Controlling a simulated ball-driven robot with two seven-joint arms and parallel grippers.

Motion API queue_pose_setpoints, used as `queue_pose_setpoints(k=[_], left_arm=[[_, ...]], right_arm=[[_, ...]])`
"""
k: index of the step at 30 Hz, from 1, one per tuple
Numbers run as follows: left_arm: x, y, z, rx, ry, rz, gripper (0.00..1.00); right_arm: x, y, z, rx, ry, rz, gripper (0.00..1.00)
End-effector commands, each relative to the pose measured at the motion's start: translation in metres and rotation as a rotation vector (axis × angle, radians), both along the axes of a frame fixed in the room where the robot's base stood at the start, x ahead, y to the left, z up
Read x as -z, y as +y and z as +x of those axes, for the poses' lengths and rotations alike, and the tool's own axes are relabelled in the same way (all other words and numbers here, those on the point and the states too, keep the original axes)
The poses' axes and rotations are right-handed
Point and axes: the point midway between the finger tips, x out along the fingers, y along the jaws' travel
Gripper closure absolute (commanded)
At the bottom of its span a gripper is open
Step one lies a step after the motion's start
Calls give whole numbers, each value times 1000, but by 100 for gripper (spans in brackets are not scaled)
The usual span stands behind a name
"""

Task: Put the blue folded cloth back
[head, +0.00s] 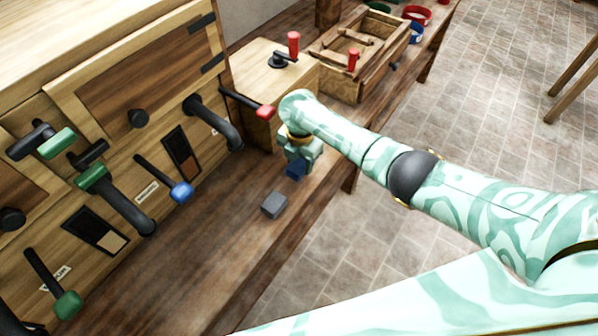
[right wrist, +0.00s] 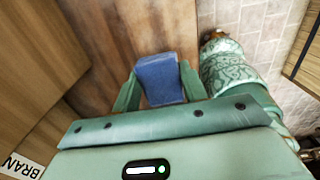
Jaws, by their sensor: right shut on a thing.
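The blue folded cloth (head: 296,170) is held in my right gripper (head: 299,162), over the wooden bench near its front edge. In the right wrist view the cloth (right wrist: 160,78) sits between the two green fingers of the gripper (right wrist: 159,88), which are shut on it. Whether the cloth touches the bench top cannot be told. My left gripper is not in view.
A grey block (head: 274,205) lies on the bench (head: 205,255) close by. A wooden machine front (head: 120,120) with several coloured-handled levers lines the left. A wooden box (head: 275,80) with a red-handled crank and an open wooden crate (head: 325,57) stand beyond.

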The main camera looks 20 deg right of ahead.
Motion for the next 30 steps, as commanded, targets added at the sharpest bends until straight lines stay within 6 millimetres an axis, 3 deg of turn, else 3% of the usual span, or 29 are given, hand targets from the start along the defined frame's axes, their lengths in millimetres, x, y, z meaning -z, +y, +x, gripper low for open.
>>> queue_pose_setpoints(k=[9, 21, 22, 24, 30], left_arm=[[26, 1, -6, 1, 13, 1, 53], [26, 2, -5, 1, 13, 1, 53], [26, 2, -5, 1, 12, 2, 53], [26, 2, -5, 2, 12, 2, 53], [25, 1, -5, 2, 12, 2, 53]], right_arm=[[38, -2, 6, -1, 1, -1, 78], [41, -2, 6, 0, -1, 0, 78], [40, -2, 6, 0, -1, 0, 52], [40, -2, 6, 0, -1, 0, 35], [40, -2, 6, 0, -1, 0, 35]])
